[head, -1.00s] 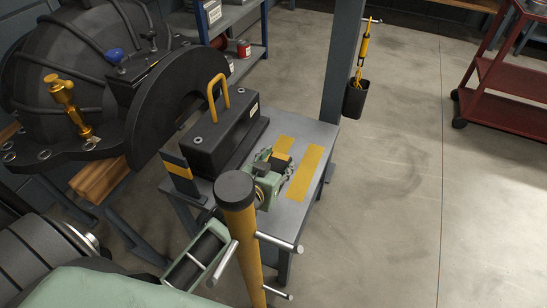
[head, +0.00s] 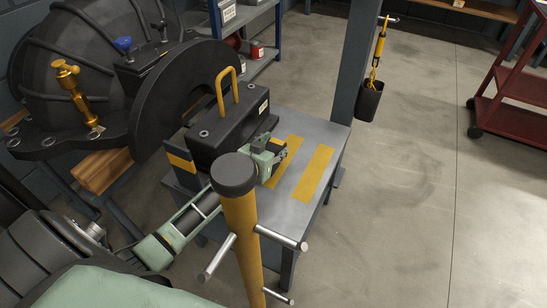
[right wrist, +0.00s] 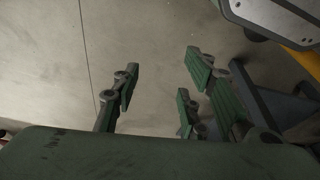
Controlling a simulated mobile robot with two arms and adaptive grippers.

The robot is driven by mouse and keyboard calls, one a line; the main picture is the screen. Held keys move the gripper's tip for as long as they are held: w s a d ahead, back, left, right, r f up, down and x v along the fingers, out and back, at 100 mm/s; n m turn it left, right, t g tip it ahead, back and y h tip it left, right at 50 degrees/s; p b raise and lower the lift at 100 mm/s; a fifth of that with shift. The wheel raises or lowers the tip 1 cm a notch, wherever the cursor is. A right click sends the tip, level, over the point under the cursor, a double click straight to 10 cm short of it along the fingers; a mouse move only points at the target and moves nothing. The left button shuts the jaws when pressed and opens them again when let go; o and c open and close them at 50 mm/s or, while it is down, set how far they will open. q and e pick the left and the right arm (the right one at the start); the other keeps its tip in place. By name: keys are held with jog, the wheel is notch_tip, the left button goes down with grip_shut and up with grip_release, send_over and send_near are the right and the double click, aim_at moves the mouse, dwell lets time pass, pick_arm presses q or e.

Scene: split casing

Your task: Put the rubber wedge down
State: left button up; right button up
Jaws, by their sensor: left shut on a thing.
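My left gripper (head: 270,152) reaches over the grey table (head: 308,212), close to the front right side of the black block with the yellow handle. It is shut on a small dark piece, which I take to be the rubber wedge (head: 269,142). The fingers hide most of it, and I cannot tell if it touches the table. In the right wrist view my right gripper (right wrist: 158,90) is open and empty over bare floor.
The black block (head: 228,128) stands on the table beside two yellow strips (head: 314,174). A yellow post (head: 241,215) with a black cap and metal bars rises in front. The big black casing (head: 190,95) is at left. The table's right part is clear.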

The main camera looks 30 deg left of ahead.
pick_arm(q)
jog(key=shift+f+b, duration=0.45)
jog(key=shift+f, duration=1.1)
pick_arm(e)
jog(key=shift+d+r, duration=0.1)
jog(key=shift+r, duration=2)
pick_arm(q)
jog(key=shift+f, duration=0.1)
jog(key=o, duration=1.4)
pick_arm(e)
jog(key=shift+r, duration=0.1)
